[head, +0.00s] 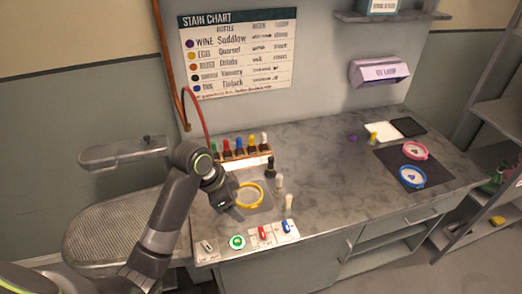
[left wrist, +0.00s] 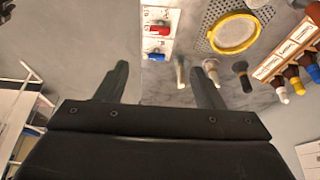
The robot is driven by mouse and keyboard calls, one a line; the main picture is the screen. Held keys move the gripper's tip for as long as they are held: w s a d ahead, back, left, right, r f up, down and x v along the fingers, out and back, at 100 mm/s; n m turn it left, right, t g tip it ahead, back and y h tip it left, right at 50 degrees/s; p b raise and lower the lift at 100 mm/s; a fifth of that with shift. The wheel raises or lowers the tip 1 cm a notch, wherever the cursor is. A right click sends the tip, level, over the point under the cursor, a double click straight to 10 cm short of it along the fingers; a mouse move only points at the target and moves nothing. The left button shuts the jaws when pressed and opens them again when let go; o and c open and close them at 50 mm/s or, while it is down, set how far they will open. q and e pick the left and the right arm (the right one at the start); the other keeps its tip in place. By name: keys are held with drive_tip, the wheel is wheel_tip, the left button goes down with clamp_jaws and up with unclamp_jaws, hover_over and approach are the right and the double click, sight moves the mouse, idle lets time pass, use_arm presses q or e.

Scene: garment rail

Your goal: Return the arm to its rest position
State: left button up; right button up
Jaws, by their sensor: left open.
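My left arm enters from the lower left in the head view and bends over the left end of the counter. My left gripper (head: 229,203) points down there, beside the yellow ring (head: 250,195). In the left wrist view the two dark fingers of the left gripper (left wrist: 160,82) stand wide apart with nothing held between them. The yellow ring (left wrist: 234,33) lies on a perforated plate beyond the fingers. My right gripper is not in view.
The grey counter (head: 318,158) holds a rack of coloured bottles (head: 242,155), a dark dropper bottle (head: 270,167), pale pegs and a switch panel (head: 263,236). A padded board (head: 110,235) lies left. Pink (head: 415,151) and blue (head: 412,177) rings lie right. The counter's middle is clear.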

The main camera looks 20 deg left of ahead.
use_arm(q)
drive_tip(key=s+a+f+n+y, duration=0.2)
drive_tip(key=s+a+f+n, duration=0.15)
drive_tip(key=s, duration=0.55)
drive_tip(key=s+a+f+n+t+y, duration=0.15)
drive_tip(key=s+n, duration=0.25)
drive_tip(key=s, duration=0.4)
drive_tip(key=s+a+f+n+g+y, duration=0.1)
drive_tip(key=s+a+f+n+y, duration=0.2)
drive_tip(key=s, duration=0.6)
wheel_tip(320, 180, down, 29)
drive_tip(key=a+n+h+b, duration=0.1)
drive_tip(key=a+b, duration=0.1)
drive_tip(key=b, duration=0.3)
drive_tip(key=s+f+g+b, duration=0.1)
drive_tip(key=s+f+b, duration=0.1)
drive_tip(key=s+f, duration=0.5)
drive_tip(key=s+d+f+g+b, duration=0.1)
drive_tip(key=s+f, duration=0.6)
drive_tip(key=f, duration=0.7)
drive_tip(key=shift+s+h+b, duration=0.35)
drive_tip(key=shift+b, duration=0.5)
